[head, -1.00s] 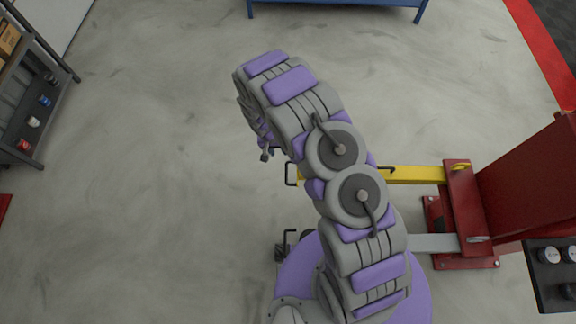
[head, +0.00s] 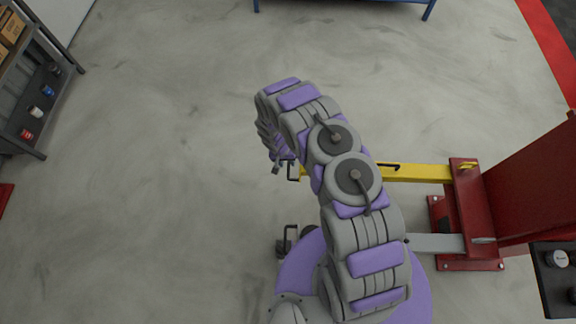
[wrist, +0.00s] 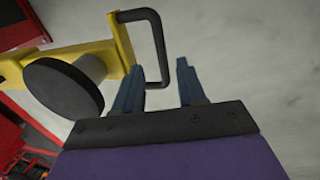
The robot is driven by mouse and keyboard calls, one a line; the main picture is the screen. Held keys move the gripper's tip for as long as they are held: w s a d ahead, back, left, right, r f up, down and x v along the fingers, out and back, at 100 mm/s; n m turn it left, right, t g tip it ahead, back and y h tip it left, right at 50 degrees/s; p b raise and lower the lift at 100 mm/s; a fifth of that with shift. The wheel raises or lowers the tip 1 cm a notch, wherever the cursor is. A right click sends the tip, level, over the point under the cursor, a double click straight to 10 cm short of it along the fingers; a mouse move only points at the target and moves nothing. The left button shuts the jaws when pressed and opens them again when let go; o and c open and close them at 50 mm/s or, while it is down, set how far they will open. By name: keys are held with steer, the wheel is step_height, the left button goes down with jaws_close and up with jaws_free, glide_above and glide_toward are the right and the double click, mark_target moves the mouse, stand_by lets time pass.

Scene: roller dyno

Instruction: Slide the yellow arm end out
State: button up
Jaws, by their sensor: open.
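The yellow arm end (head: 420,173) reaches left from the red post in the head view; my arm covers its middle. In the wrist view the yellow arm end (wrist: 67,52) carries a round dark pad (wrist: 62,88) and a black loop handle (wrist: 155,45). The handle also shows in the head view (head: 291,171). My gripper (wrist: 160,66) is open, its two blue-grey fingers apart. The handle's outer bar appears between the fingers; contact is not clear. In the head view my gripper (head: 282,165) is beside the handle, partly hidden by my wrist.
The red post (head: 465,210) stands at right, with a grey lower arm (head: 437,243) below the yellow one. A dark shelf (head: 35,100) stands at left and a blue-framed bench (head: 428,10) at the top.

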mark_target(289, 167)
step_height(289, 167, down, 4)
steer(key=shift+d+r, duration=0.15)
steer(key=shift+r, duration=0.05)
steer(key=shift+d, duration=0.1)
jaws_close()
stand_by(0.3)
